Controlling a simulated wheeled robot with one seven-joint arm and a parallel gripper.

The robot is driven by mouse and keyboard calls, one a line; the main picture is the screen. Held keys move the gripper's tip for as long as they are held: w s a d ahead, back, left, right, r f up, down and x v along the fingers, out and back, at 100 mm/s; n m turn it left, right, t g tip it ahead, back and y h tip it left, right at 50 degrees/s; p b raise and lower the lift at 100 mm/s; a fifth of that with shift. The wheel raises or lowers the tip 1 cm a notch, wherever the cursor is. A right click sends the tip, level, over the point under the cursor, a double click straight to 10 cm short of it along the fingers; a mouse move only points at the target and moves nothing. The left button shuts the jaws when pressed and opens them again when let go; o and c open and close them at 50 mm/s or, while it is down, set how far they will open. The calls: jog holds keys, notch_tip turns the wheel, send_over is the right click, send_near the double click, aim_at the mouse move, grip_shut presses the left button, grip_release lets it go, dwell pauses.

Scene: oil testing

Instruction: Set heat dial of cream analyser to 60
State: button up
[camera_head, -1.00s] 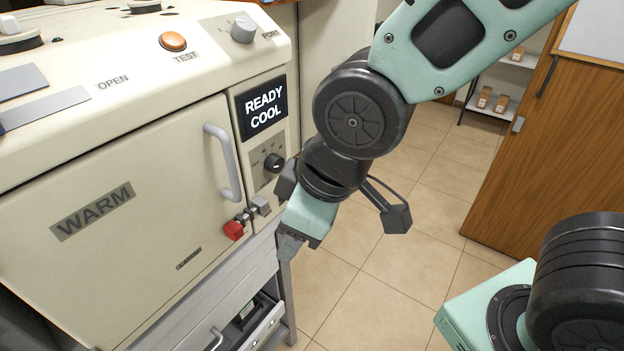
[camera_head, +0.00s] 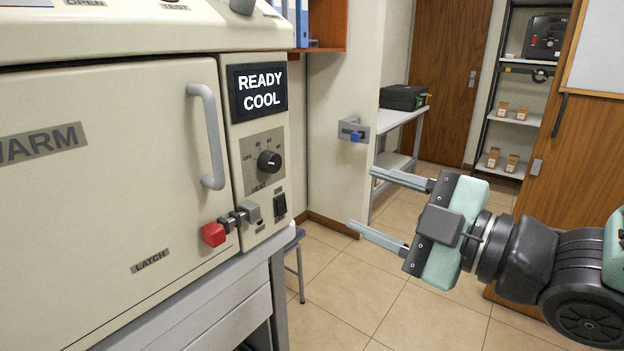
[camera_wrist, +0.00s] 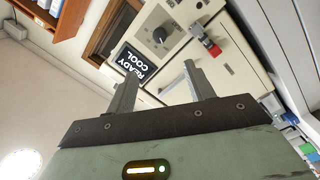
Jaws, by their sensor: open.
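The cream analyser (camera_head: 120,130) fills the left of the head view, with a display (camera_head: 258,92) reading READY COOL. Its black heat dial (camera_head: 269,161) sits on a grey scale plate below the display, with HEAT printed under it. The exact setting is too small to tell. The dial also shows in the wrist view (camera_wrist: 159,36), beyond the fingertips. My gripper (camera_head: 362,202) is open and empty, to the right of the dial and apart from it, with its fingers pointing left towards the panel. In the wrist view my gripper (camera_wrist: 158,75) shows both fingers spread.
A red-ended latch (camera_head: 214,234) and a black rocker switch (camera_head: 280,206) sit below the dial. A door handle (camera_head: 208,135) stands out to its left. A wall bracket with a blue part (camera_head: 353,131) is behind my gripper. Open floor (camera_head: 330,290) lies below.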

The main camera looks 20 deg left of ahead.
jog(key=p, duration=1.2)
send_near(274, 164)
jog(key=x, duration=0.8)
jog(key=shift+w+a, duration=0.15)
jog(key=shift+a, duration=0.05)
jog(key=shift+b, duration=0.3)
jog(key=c, duration=1)
